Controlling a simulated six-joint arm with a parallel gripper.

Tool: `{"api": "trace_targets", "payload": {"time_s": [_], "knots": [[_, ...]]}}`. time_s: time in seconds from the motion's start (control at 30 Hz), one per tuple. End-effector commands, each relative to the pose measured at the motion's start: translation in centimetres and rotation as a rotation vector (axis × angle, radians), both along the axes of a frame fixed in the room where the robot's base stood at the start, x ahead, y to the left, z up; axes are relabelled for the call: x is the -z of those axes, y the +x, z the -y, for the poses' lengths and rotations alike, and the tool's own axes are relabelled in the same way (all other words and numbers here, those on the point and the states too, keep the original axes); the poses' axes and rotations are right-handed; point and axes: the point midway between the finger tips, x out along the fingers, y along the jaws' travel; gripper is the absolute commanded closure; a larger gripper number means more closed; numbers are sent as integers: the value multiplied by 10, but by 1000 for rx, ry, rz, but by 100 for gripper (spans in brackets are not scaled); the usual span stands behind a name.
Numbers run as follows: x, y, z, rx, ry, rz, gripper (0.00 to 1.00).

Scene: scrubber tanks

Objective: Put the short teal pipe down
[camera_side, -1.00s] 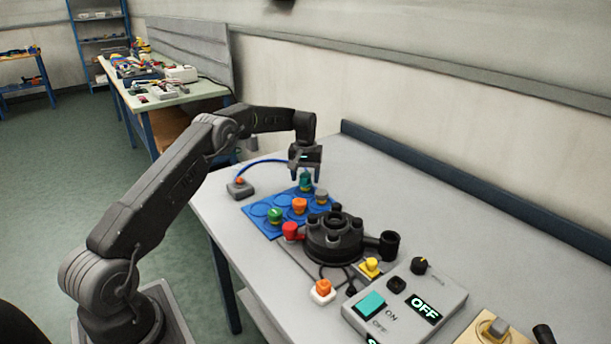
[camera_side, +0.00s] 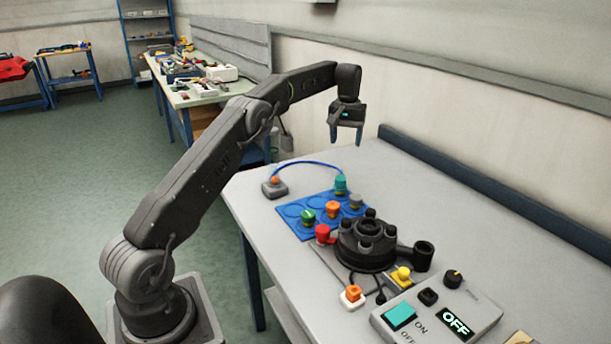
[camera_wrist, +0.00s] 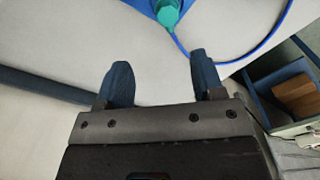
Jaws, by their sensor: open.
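The short teal pipe (camera_side: 340,184) stands upright on the far corner of the blue mat (camera_side: 286,214). It also shows at the top of the wrist view (camera_wrist: 168,14), apart from the fingers. My gripper (camera_side: 346,138) is open and empty, raised well above the table and the pipe. Both of its fingers (camera_wrist: 160,84) show spread in the wrist view with nothing between them.
Green (camera_side: 308,217), orange (camera_side: 333,208) and grey (camera_side: 356,202) pieces share the mat. A blue cable (camera_side: 310,163) arcs behind the pipe from a small grey box (camera_side: 275,188). The back of the table is clear.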

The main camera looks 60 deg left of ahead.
Motion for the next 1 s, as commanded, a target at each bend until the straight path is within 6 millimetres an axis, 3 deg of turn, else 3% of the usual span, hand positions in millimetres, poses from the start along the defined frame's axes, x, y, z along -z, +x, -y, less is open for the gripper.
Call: {"api": "trace_targets", "payload": {"time_s": [0.03,0.2,0.37,0.5,0.73,0.9,1.0], "knots": [[-20,-3,14,29,10,20,38],[-77,-30,71,147,42,86,38],[-117,-76,126,261,72,153,38],[-136,-129,170,361,97,212,38],[-132,-229,228,523,136,312,38],[-104,-299,256,633,161,383,38],[-85,-329,265,683,172,416,38]]}}
